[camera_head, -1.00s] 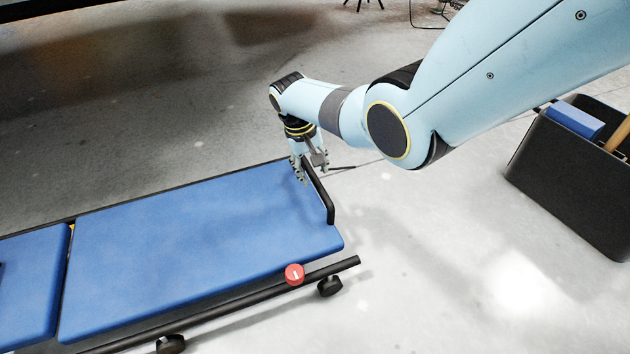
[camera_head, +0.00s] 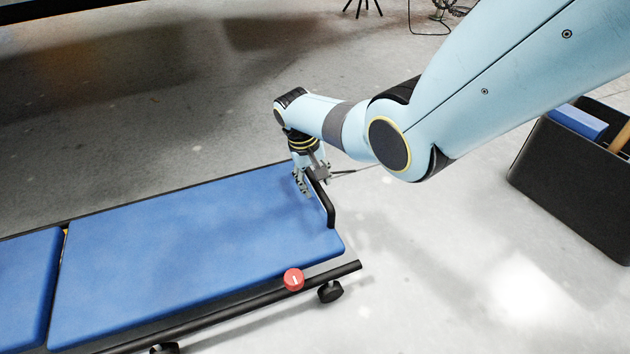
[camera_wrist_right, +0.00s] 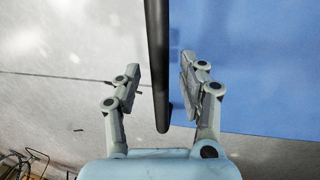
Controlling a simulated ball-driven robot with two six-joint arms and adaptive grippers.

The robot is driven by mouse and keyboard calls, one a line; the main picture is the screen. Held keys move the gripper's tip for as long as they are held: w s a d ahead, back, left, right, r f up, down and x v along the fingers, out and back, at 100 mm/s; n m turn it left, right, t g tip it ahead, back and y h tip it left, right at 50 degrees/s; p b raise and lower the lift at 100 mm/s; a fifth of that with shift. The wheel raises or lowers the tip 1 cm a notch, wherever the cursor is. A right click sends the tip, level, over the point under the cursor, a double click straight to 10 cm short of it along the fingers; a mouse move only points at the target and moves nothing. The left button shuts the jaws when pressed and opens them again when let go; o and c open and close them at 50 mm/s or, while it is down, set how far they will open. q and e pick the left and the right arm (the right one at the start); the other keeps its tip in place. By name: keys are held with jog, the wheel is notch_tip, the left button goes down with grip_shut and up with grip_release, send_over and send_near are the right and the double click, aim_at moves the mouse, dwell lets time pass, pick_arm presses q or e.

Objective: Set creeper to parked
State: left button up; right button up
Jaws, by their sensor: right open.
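The creeper is a low blue padded board (camera_head: 190,255) on a black frame with casters, at the lower left of the head view. A black bar handle (camera_head: 327,204) stands at its right end. A red knob with a white mark (camera_head: 293,279) sits on the near side rail. My right gripper (camera_head: 309,184) is at the far part of the handle, above the pad's edge. In the right wrist view the open fingers (camera_wrist_right: 160,80) stand on either side of the black handle bar (camera_wrist_right: 157,60), apart from it on the left. The left gripper is not seen.
A black bin (camera_head: 570,185) holding a blue block (camera_head: 577,121) and a wooden piece stands at the right. A tripod and cables lie at the back. The pale floor right of the creeper is clear.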

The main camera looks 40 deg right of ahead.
grip_shut()
dwell(0.5)
